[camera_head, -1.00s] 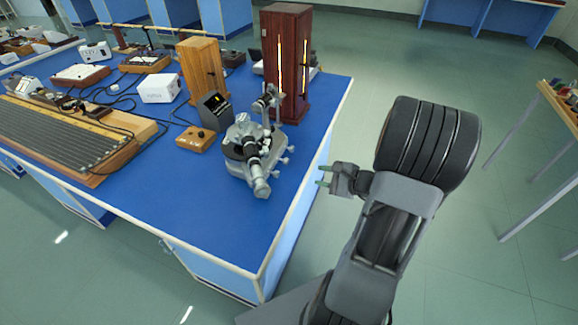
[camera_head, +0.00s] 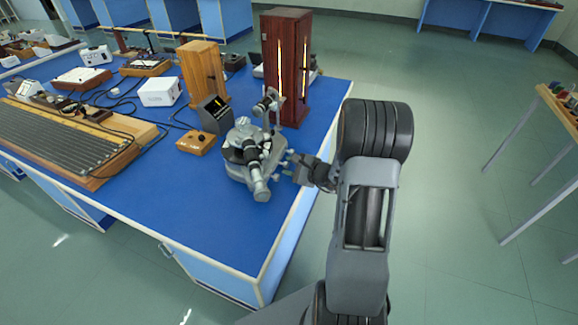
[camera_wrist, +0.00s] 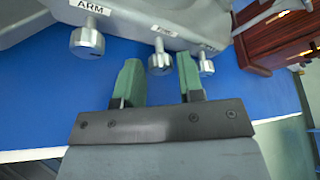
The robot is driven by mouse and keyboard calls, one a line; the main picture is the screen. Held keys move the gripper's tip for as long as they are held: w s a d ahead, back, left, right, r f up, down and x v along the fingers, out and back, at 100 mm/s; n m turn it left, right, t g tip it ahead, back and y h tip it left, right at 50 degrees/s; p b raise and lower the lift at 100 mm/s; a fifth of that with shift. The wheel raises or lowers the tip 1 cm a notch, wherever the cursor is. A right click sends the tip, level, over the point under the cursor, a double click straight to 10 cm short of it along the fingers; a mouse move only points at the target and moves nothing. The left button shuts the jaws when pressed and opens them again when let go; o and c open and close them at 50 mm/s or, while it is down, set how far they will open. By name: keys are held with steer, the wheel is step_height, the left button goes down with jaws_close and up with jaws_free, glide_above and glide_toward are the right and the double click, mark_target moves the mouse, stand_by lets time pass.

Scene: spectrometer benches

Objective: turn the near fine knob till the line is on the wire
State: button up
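The grey spectrometer (camera_head: 246,150) stands near the right edge of the blue bench. In the wrist view its side carries a knob under the label "ARM" (camera_wrist: 87,42), a middle silver knob (camera_wrist: 160,60) and a third knob (camera_wrist: 206,65) to the right. The labels over the latter two are too small to read surely. My gripper (camera_wrist: 160,82) is open, its green fingers on either side of the middle knob's line, with the knob at their tips; contact is not clear. In the head view my gripper (camera_head: 298,170) is beside the spectrometer's right side. A small dark screen (camera_head: 213,113) shows yellow marks too small to read.
A tall dark red wooden cabinet (camera_head: 287,65) with a lit slit stands behind the spectrometer. A wooden box with a knob (camera_head: 196,141) stands to its left. The front of the blue bench top (camera_head: 205,205) is clear, and open floor lies to the right.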

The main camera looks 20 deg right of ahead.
steer(key=shift+w+a, duration=0.15)
steer(key=shift+w, duration=0.1)
steer(key=shift+f, duration=0.1)
steer(key=c, duration=0.6)
steer(key=shift+c, duration=0.2)
steer(key=shift+r+m+g+y+p, duration=0.2)
steer(key=shift+m+g+y+p, duration=0.3)
steer(key=shift+m+p, duration=0.5)
steer(key=m+g+y+p, duration=0.1)
steer(key=m+p, duration=0.1)
steer(key=shift+w+p, duration=0.1)
steer(key=shift+p, duration=0.3)
steer(key=m+p, duration=0.1)
steer(key=m+g+y+p, duration=0.1)
steer(key=m+g+p, duration=0.1)
steer(key=shift+w+d+f+m+y, duration=0.1)
steer(key=shift+d+m+y, duration=0.15)
steer(key=shift+m+y, duration=0.15)
